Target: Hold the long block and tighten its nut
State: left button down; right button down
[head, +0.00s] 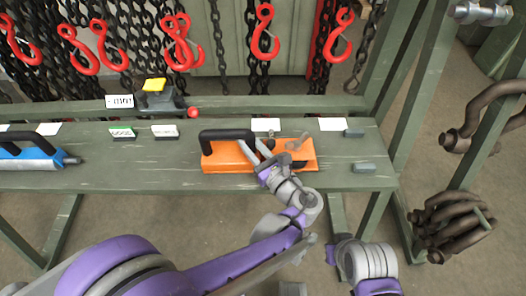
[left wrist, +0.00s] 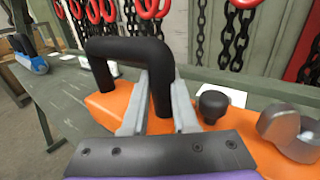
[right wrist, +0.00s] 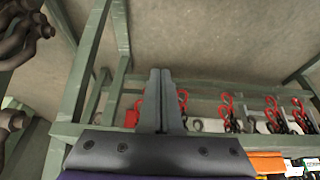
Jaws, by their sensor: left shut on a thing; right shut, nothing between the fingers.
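The long block (head: 225,156) is orange with a black arched handle (head: 226,135) and lies on the green bench. In the left wrist view its orange body (left wrist: 98,103) shows under the handle (left wrist: 127,48). My left gripper (left wrist: 157,98) is shut on the handle's right-hand post, one finger on each side. A grey metal piece, perhaps the nut or a spanner (left wrist: 285,132), sits at the block's right end, beside a black knob (left wrist: 212,104). My right gripper (right wrist: 160,85) is shut and empty, away from the block; its fingertips are not clear in the head view.
A blue block (head: 30,158) with a black handle lies at the bench's left. A yellow-topped box (head: 155,95) stands at the back. Small grey pieces (head: 363,168) lie at the right end. Red hooks (head: 265,30) hang on chains behind. The bench (head: 140,180) is clear between the blocks.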

jog(key=w+a+r+n+y, duration=0.1)
jog(key=w+a+r+n, duration=0.15)
jog(key=w+r, duration=0.85)
jog(key=n+y, duration=0.1)
jog(key=n, duration=0.3)
send_near(297, 142)
jog(key=s+d+r, duration=0.2)
jog(key=s, duration=0.4)
jog(key=shift+g, duration=0.3)
jog(key=w+a+f, duration=0.1)
jog(key=w+f, duration=0.1)
jog(key=f, duration=0.1)
jog(key=w+a+f, duration=0.1)
jog(key=w+f, duration=0.1)
jog(key=w+a+f, duration=0.2)
jog(key=f, duration=0.1)
jog(key=shift+w+f, duration=0.3)
jog(key=shift+w, duration=0.1)
jog(key=shift+m, duration=0.25)
jog(key=shift+a+m, duration=0.1)
jog(key=shift+m, duration=0.5)
jog(key=shift+a+m+h, duration=0.15)
jog(key=shift+m+h, duration=0.25)
jog(key=shift+m, duration=0.3)
